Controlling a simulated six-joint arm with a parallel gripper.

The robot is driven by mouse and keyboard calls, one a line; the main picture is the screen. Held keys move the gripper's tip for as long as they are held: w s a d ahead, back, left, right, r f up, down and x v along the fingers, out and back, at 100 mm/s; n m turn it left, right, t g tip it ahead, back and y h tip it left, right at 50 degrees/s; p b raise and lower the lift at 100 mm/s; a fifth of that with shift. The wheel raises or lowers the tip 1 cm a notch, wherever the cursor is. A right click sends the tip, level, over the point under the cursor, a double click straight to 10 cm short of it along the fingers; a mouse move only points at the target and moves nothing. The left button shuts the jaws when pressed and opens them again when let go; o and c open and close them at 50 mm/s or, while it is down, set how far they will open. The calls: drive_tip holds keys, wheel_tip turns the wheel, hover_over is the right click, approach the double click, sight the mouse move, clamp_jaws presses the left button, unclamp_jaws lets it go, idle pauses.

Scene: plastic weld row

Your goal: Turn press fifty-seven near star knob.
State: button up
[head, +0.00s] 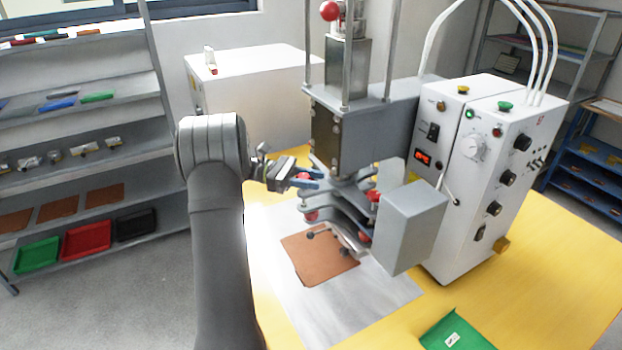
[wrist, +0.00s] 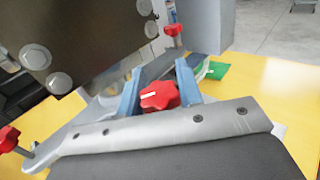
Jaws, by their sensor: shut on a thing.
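The welding press (head: 350,130) stands on the yellow table with a grey head and lower plates. A red star knob (wrist: 158,95) with a white mark sits between the blue fingers of my gripper (wrist: 160,92) in the wrist view. The fingers are shut on this knob, one on each side. In the head view my gripper (head: 306,180) reaches the left side of the press, and a bit of red (head: 304,175) shows between the fingers. Other red knobs show on the press, one at the lower left (head: 311,215) and one at the right (head: 374,196). I cannot read any press number.
A white control box (head: 480,170) with dials stands right of the press. A grey box (head: 408,225) juts out in front. A brown sheet (head: 318,262) lies below on a pale mat (head: 375,312). A green tray (head: 457,330) lies at the front right.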

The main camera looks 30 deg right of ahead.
drive_tip(key=shift+y, duration=0.3)
drive_tip(key=o, duration=1)
drive_tip(key=shift+c, duration=0.2)
